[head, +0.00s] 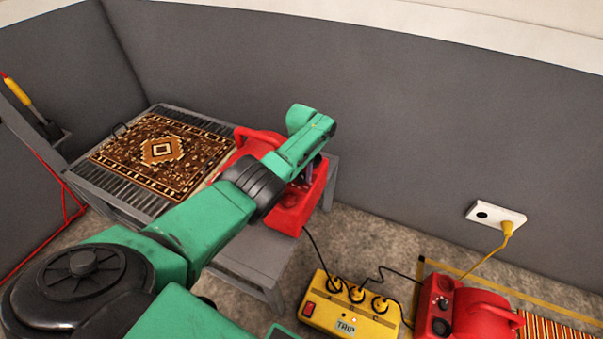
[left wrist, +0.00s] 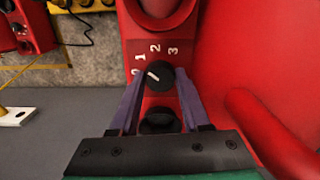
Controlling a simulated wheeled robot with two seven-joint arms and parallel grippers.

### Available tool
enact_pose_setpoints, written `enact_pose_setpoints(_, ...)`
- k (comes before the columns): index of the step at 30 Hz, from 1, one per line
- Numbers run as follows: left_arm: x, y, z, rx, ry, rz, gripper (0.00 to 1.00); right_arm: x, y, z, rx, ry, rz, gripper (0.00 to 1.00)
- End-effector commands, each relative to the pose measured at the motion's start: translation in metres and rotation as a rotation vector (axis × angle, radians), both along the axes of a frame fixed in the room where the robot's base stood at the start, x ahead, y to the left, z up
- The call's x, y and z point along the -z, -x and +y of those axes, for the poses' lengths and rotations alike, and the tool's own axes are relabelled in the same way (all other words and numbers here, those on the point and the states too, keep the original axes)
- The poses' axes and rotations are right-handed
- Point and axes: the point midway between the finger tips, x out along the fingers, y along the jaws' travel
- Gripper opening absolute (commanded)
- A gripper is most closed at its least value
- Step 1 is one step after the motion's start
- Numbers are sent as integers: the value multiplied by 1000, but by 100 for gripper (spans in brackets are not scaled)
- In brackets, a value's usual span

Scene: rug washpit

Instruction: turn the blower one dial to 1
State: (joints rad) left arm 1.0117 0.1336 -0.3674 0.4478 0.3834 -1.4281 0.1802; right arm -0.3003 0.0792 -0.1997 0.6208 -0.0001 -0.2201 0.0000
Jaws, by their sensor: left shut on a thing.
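A red blower (head: 290,208) stands on the grey bench beside the rug, mostly behind my left arm in the head view. In the left wrist view its red panel (left wrist: 134,20) carries a black dial (left wrist: 161,80) with a white pointer line and the white numbers 0, 1, 2 and 3 around it. The pointer slants up and left, between 0 and 1. My left gripper (left wrist: 160,84) is shut on the dial, one purple finger on each side; in the head view the gripper (head: 304,176) is partly hidden against the blower. My right gripper is out of view.
A patterned rug (head: 162,150) lies on the slatted bench. A yellow power box (head: 352,310) marked TRIP, with several plugs, sits on the floor. A second red blower (head: 475,315) stands at the lower right. Cables run between them. A grey wall rises behind, with a socket (head: 495,214).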

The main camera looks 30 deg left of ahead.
Motion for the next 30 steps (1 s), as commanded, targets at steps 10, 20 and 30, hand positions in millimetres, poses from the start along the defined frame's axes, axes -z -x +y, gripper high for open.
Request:
enact_pose_setpoints(10, 0, 0, 0, 0, -1, 0, 73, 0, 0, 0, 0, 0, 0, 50)
enact_pose_setpoints(20, -1, 0, 0, 1, 0, 0, 77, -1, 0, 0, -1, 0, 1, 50)
enact_pose_setpoints(30, -62, 0, 0, 1, 2, -2, 77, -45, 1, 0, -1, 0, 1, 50)
